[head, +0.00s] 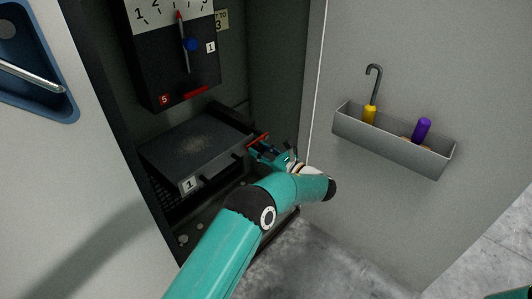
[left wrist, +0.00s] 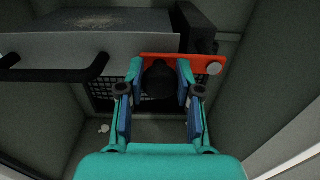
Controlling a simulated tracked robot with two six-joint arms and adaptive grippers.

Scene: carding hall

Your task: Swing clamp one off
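Clamp one, a red bar with a round metal pivot (left wrist: 214,68), lies across the right front of a dark grey box in the left wrist view; its bar also shows in the head view (head: 258,140). A black knob (left wrist: 160,82) hangs from the bar. The box (head: 195,145) has a label "1" (head: 189,185) and a black front handle (left wrist: 55,73). My right gripper is out of view.
A dial unit (head: 175,60) with a red-tipped pointer hangs above the box inside the cabinet. On the grey panel at right, a tray (head: 390,145) holds a yellow-handled hook (head: 370,113) and a purple-handled tool (head: 421,128). A blue recessed handle (head: 35,75) is at upper left.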

